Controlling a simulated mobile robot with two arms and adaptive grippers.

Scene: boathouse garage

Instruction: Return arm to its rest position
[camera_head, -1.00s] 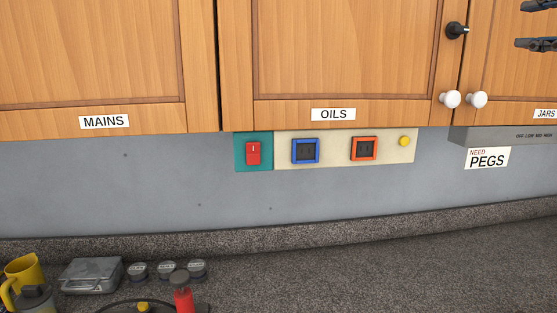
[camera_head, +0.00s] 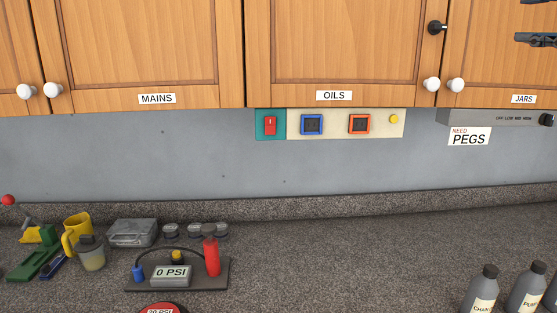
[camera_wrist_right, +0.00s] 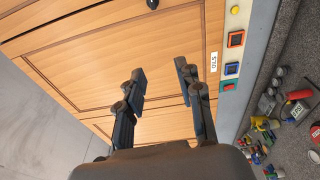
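My right gripper (camera_head: 523,20) shows only as dark fingertips at the top right edge of the head view, in front of the JARS cupboard. In the right wrist view my right gripper (camera_wrist_right: 160,74) is open, its two fingers apart with nothing between them. Behind it are the wooden cupboard doors (camera_wrist_right: 95,60); I see no contact. The rest of my right arm is out of the head view. My left gripper is in neither view.
Wall cupboards (camera_head: 335,45) hang above a switch panel (camera_head: 340,124). The speckled counter (camera_head: 340,260) holds a pressure gauge unit (camera_head: 172,276), a yellow jug (camera_head: 75,232) and a metal box (camera_head: 131,233) at left, bottles (camera_head: 482,290) at right. Its middle is clear.

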